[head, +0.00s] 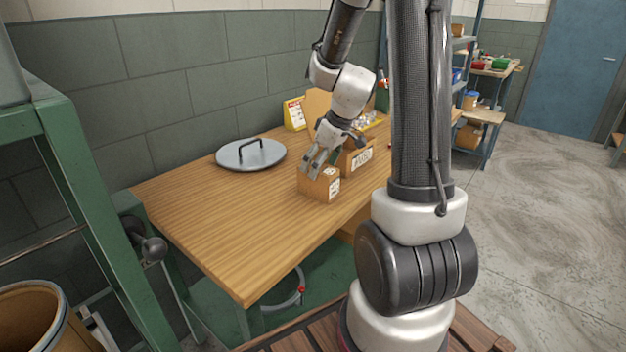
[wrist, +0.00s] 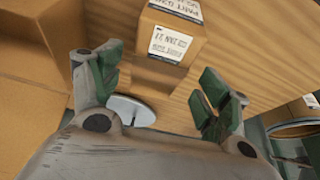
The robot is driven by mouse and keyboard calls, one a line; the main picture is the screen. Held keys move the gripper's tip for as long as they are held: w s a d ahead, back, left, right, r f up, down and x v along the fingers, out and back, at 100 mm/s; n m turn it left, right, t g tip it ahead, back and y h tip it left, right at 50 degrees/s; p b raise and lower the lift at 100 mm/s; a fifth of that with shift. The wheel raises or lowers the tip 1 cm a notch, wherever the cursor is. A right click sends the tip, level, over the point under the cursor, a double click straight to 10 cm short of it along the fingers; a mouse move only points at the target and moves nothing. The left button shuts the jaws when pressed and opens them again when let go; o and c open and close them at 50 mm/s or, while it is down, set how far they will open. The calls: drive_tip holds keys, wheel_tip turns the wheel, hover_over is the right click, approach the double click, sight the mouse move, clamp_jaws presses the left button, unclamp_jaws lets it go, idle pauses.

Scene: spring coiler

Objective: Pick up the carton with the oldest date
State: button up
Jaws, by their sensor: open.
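A small brown carton (head: 315,186) stands on the wooden table near its right side, with a white label on the face toward the right. In the wrist view this carton (wrist: 170,50) shows a white label with a printed date, too blurred to read surely. My gripper (head: 318,166) is open, just above and partly in front of the small carton. In the wrist view my gripper (wrist: 158,80) has its fingers apart, with the carton beyond and between them. A second, larger carton (head: 352,171) with a white label stands right behind it.
The table (head: 215,220) is clear at the front left. A round grey lid (head: 232,155) with a dark handle lies behind, near the wall. A yellow sign (head: 294,114) stands at the back. A large brown box face (wrist: 35,115) fills the wrist view's left side.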

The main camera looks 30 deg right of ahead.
drive_tip(key=shift+x, duration=3.2)
drive_tip(key=shift+d+f, duration=0.2)
drive_tip(key=shift+f, duration=0.1)
drive_tip(key=shift+c, duration=0.4)
drive_tip(key=c, duration=1.3)
